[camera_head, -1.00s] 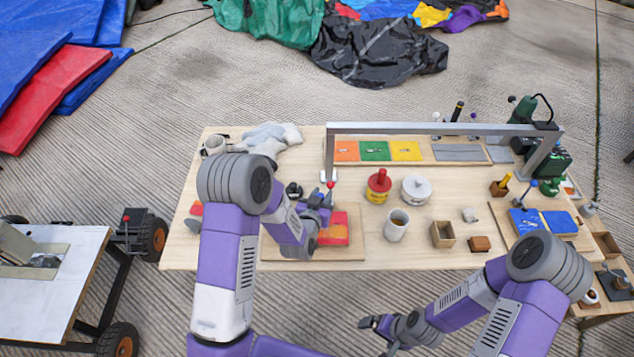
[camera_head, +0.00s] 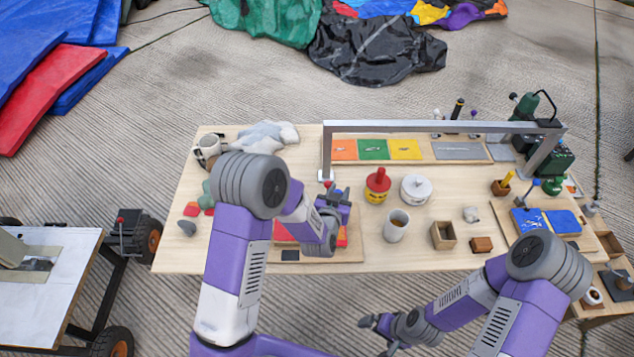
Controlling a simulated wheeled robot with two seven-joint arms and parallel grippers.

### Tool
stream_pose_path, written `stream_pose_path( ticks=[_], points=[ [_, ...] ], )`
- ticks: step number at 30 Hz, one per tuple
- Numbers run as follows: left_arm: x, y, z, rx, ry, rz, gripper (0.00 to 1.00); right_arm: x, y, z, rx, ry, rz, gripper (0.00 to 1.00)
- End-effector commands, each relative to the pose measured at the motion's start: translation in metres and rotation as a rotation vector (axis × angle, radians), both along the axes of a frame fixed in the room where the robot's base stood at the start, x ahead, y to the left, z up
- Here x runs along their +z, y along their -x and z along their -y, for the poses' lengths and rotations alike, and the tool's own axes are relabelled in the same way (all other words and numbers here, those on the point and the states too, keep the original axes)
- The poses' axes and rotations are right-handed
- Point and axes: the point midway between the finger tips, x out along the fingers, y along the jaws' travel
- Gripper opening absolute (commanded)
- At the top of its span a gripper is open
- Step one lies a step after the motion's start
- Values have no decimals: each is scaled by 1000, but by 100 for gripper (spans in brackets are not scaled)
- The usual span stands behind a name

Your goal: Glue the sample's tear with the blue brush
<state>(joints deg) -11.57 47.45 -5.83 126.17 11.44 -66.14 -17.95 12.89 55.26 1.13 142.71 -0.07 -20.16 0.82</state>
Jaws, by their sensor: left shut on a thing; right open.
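My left gripper (camera_head: 334,203) is shut on a small red-topped thing (camera_head: 327,184). It is above the right part of a board (camera_head: 345,255) at the front of the table. A red piece with an orange-red edge (camera_head: 341,237) lies on that board, largely hidden by my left arm. I cannot make out its tear. Two blue pieces (camera_head: 561,222) lie on a board at the right. A thin tool with a blue tip (camera_head: 536,183) stands behind them; I cannot tell whether it is the brush. My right gripper (camera_head: 369,322) is open and empty in front of the table.
A red-and-yellow can (camera_head: 378,186), a white lidded pot (camera_head: 416,189), a cup (camera_head: 396,225) and a wooden box (camera_head: 443,235) stand right of my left gripper. A metal frame (camera_head: 440,127) spans the back, over orange, green and yellow swatches (camera_head: 373,150).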

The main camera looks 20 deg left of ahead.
Motion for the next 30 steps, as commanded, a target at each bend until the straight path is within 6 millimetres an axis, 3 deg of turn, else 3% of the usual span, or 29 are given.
stream_pose_path(
  ticks=[8,12,30],
  points=[
    [-1,-1,21,7,1,-1,0,-6,0,0,0,0,0,99],
    [25,-1,21,4,1,2,0,5,0,0,0,0,0,99],
    [75,-2,27,-7,1,1,0,36,0,0,0,0,0,99]
  ],
)
